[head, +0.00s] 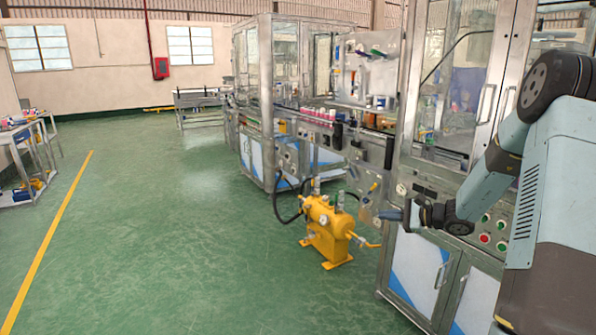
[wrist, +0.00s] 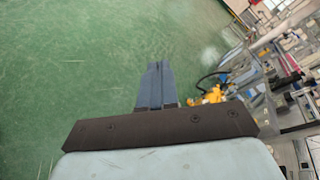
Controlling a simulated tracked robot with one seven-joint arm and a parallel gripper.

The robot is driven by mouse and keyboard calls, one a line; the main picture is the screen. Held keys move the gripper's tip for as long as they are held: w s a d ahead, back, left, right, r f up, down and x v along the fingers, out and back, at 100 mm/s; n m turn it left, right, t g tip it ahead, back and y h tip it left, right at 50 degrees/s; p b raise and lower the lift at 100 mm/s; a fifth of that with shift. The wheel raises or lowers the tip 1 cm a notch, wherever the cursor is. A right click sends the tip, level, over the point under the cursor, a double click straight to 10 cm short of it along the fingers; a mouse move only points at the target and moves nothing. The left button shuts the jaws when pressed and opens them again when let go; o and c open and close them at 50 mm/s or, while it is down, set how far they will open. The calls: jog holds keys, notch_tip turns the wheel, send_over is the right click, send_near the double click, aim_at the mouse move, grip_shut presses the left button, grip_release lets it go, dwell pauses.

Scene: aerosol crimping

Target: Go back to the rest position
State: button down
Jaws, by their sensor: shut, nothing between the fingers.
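My gripper (head: 388,216) is at the end of my arm in the right half of the head view, in front of the machine's front panel. In the wrist view its two blue-grey fingers (wrist: 155,86) lie side by side, shut, with nothing between them. They point over the green floor. In the head view the gripper is small and partly blends with the machine behind it.
The metal machine cabinet (head: 410,262) stands close beside my arm. A yellow tank (head: 327,228) with hoses stands on the floor near the gripper. A conveyor line with bottles (head: 318,114) runs behind. A shelf table (head: 22,141) stands far left. The green floor between is clear.

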jog(key=s+a+r+n+g+h, duration=0.3)
jog(key=s+a+r+n, duration=0.25)
jog(key=s, duration=0.35)
jog(key=s+a+r+n+g+h, duration=0.25)
jog(key=s+a+r+n, duration=0.2)
jog(key=s+r, duration=0.4)
jog(key=s+d+r+n+t+h, duration=0.1)
jog(key=s+r+n+h, duration=0.1)
jog(key=s, duration=0.5)
jog(key=s+d+r+n+t+h, duration=0.1)
jog(key=s+d+r+n+h, duration=0.1)
jog(key=s, duration=0.5)
jog(key=s+d+r+n+t+h, duration=0.1)
jog(key=s+d+h, duration=0.1)
jog(key=s, duration=0.5)
jog(key=shift+s+r+n+h, duration=0.3)
jog(key=shift+r+n+h, duration=0.1)
jog(key=shift+h, duration=0.25)
jog(key=shift+d, duration=0.1)
